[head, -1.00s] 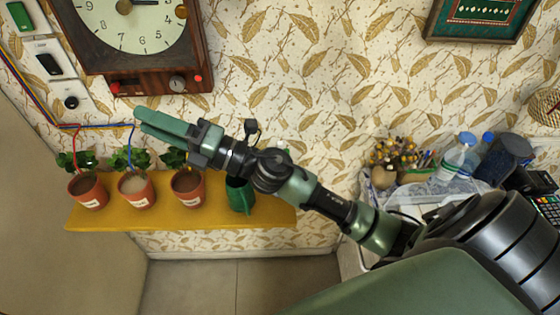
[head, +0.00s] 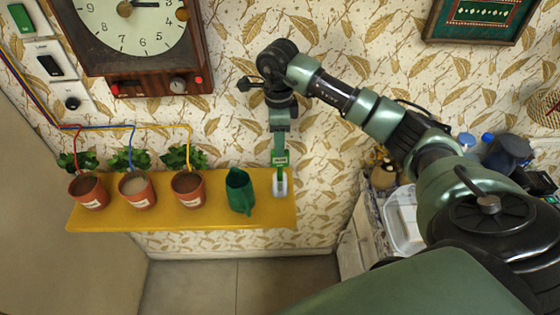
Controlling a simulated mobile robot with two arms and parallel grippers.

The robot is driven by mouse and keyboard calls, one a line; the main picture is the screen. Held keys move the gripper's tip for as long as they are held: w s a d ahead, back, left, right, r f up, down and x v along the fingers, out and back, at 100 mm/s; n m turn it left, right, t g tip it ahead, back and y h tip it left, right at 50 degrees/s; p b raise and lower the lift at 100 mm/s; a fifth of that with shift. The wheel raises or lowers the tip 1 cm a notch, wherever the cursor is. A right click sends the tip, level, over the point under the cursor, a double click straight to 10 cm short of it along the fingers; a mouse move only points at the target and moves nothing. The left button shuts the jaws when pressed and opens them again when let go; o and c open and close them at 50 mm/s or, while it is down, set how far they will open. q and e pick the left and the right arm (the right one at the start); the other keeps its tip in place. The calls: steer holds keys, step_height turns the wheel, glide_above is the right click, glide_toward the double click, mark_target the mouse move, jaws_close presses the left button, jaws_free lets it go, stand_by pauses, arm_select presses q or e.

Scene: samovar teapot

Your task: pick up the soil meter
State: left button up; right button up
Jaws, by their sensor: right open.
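The soil meter (head: 280,161) appears as a small green body with a label, upright above a whitish base (head: 280,184) at the right end of the yellow shelf (head: 262,215). My right gripper (head: 279,150) points down at the meter's upper part, with its green fingers open. The fingers overlap the meter in the picture, and I cannot tell whether they touch it. My left gripper is not in view.
A green watering can (head: 240,191) stands just left of the meter. Potted plants (head: 188,188) (head: 136,190) (head: 87,190) line the shelf further left. A wall clock (head: 135,45) hangs above. A cluttered table with a white tray (head: 402,222) is at right.

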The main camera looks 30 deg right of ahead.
mark_target(280, 165)
steer(key=f+p, duration=0.2)
steer(key=f, duration=0.1)
steer(key=s+f+p, duration=0.1)
steer(key=f, duration=0.1)
steer(key=shift+f, duration=0.15)
steer(key=shift+w+f, duration=0.1)
steer(key=shift+f, duration=0.4)
jaws_close()
